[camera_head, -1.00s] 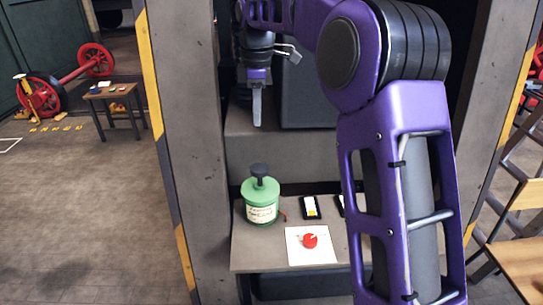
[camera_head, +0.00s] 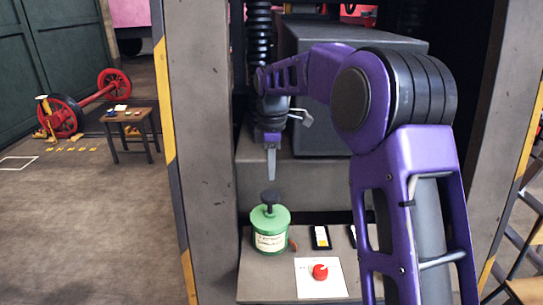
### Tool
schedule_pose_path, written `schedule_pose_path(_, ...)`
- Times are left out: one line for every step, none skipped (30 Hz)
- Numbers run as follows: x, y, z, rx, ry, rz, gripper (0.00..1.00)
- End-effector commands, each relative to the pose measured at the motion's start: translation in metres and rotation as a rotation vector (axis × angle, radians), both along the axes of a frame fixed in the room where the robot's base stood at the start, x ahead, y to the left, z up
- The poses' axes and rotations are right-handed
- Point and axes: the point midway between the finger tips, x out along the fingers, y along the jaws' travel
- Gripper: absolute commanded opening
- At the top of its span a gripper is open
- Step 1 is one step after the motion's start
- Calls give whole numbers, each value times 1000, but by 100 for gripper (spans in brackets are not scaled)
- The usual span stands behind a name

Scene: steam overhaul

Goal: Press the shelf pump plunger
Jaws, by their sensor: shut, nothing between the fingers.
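The shelf pump is a green can (camera_head: 270,229) with a pale label, standing upright at the left of the low shelf (camera_head: 251,284). Its black plunger knob (camera_head: 269,197) stands raised on a stem above the lid. My gripper (camera_head: 271,176) points straight down, shut and empty. In the picture its tip is just above the knob, with a small gap between them. I cannot tell the exact depth between tip and knob. My purple arm covers the right part of the shelf.
A red knob (camera_head: 320,271) sits on a white sheet (camera_head: 333,288) on the shelf. A small black-framed card (camera_head: 320,237) lies behind it. A grey pillar (camera_head: 202,150) stands close on the left. A grey block (camera_head: 305,172) rises behind the shelf.

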Motion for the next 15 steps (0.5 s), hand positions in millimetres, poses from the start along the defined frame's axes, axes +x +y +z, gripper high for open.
schedule_pose_path(0, 0, -13, -1, 4, 0, 0)
schedule_pose_path(0, 0, -19, -1, 4, 0, 0)
schedule_pose_path(0, 0, -26, -1, 3, 0, 0)
schedule_pose_path(0, 0, -30, -1, 3, 0, 0)
schedule_pose_path(1, 0, -35, -1, 2, 0, 0)
schedule_pose_path(1, 0, -40, -1, 2, 0, 0)
schedule_pose_path(1, 0, -43, -1, 1, 0, 0)
schedule_pose_path(1, 0, -46, -1, 0, 0, 0)
schedule_pose_path(1, 0, -49, 0, -1, -1, 0)
schedule_pose_path(1, 0, -51, -1, 0, -1, 0)
schedule_pose_path(1, 1, -53, -1, 0, 0, 0)
schedule_pose_path(2, 0, -55, -1, 0, -1, 0)
schedule_pose_path(2, 1, -56, 0, 0, 0, 0)
schedule_pose_path(2, 1, -56, 0, -1, 0, 0)
schedule_pose_path(2, 1, -57, 0, -1, 0, 0)
